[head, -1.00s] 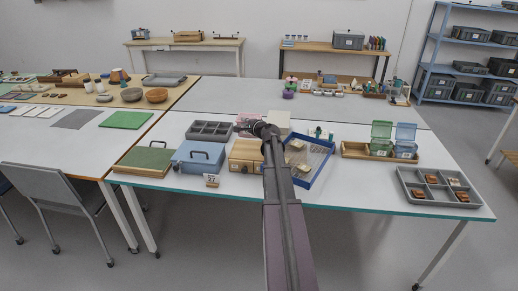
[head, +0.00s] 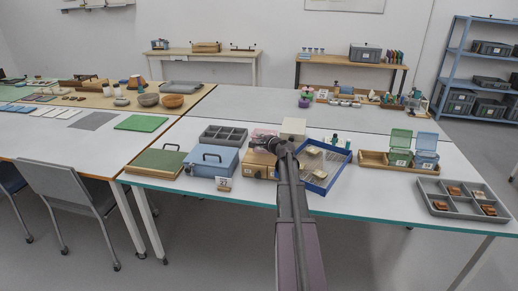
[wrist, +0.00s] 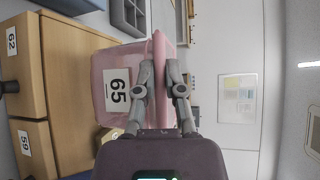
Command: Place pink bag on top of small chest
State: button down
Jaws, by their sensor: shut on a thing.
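The pink bag (wrist: 112,80) is translucent, with a white label 65. In the wrist view my gripper (wrist: 161,85) is shut on its thin upper edge. The bag also shows in the head view as a pink patch (head: 265,132) behind my gripper (head: 264,142). The small wooden chest (head: 254,165) stands on the near table, partly hidden by my arm. In the wrist view the chest (wrist: 70,60) is at left, with drawers labelled 62 and 59. The bag overlaps the chest top there; I cannot tell whether they touch.
A blue box (head: 212,162) and a green-topped case (head: 157,162) stand left of the chest. A grey divided tray (head: 223,136) is behind them. A blue tray (head: 326,166) and a white box (head: 293,128) are close on the right.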

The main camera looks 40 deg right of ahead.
jog(key=shift+f, duration=0.1)
jog(key=shift+f+b, duration=1.8)
jog(key=shift+b, duration=0.1)
jog(key=c, duration=0.7)
grip_release()
jog(key=shift+c, duration=0.2)
jog(key=shift+s, duration=0.1)
jog(key=p+v, duration=0.2)
jog(key=v, duration=0.9)
jog(key=shift+s, duration=0.35)
jog(key=shift+a+r, duration=0.1)
jog(key=shift+r, duration=0.05)
